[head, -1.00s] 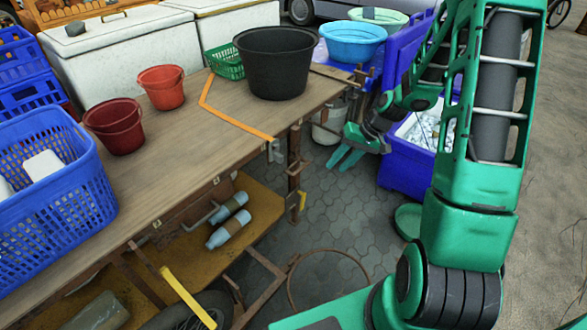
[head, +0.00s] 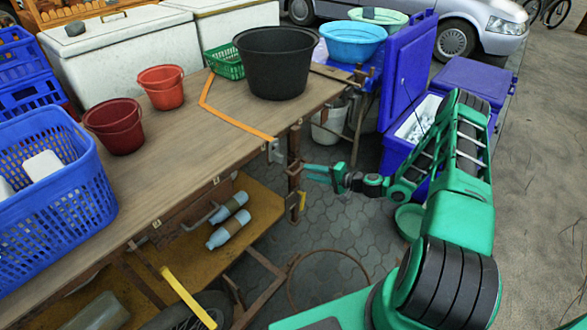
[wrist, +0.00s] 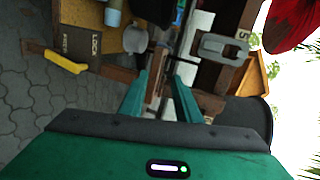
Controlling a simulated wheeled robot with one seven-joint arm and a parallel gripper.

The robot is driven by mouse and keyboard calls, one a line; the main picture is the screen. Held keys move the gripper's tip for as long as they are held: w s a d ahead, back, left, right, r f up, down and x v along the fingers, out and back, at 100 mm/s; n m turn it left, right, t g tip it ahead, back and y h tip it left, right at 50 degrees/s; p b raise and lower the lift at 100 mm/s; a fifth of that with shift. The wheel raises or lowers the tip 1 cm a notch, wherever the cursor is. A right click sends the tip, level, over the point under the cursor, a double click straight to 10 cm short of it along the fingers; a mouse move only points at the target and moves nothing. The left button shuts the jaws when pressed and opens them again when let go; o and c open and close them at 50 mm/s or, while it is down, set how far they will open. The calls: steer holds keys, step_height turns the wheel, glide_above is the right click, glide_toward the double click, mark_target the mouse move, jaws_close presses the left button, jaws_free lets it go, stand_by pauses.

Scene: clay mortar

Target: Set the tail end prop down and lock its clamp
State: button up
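A rusty upright post (head: 294,165), which looks like the tail end prop, stands at the table's near right corner. I cannot tell whether its foot touches the ground. A yellow lever (head: 302,200) sticks out from its lower part, likely the clamp handle. In the wrist view the yellow lever (wrist: 66,62) lies beside a brown plate marked LOCK (wrist: 85,45). My gripper (head: 308,172) is just right of the post, pointing at it. In the wrist view my gripper (wrist: 160,72) has its two green fingers apart, with brown metal beyond the gap; contact is unclear.
A grey bracket (head: 275,151) hangs at the table edge. The wooden table (head: 170,160) carries a black tub (head: 276,62), red buckets and a blue basket. A blue cooler (head: 405,150) stands behind my arm. A rusty hoop (head: 330,252) lies below. Paving right of the post is open.

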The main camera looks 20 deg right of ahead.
mark_target(294, 166)
steer(key=shift+m+t+h, duration=0.3)
steer(key=shift+m+t, duration=0.4)
steer(key=shift+m, duration=0.1)
steer(key=x, duration=0.3)
steer(key=f+x, duration=0.1)
steer(key=x, duration=0.3)
steer(key=d+x, duration=0.1)
steer(key=x, duration=0.3)
steer(key=shift+w+f, duration=0.2)
steer(key=shift+f, duration=0.05)
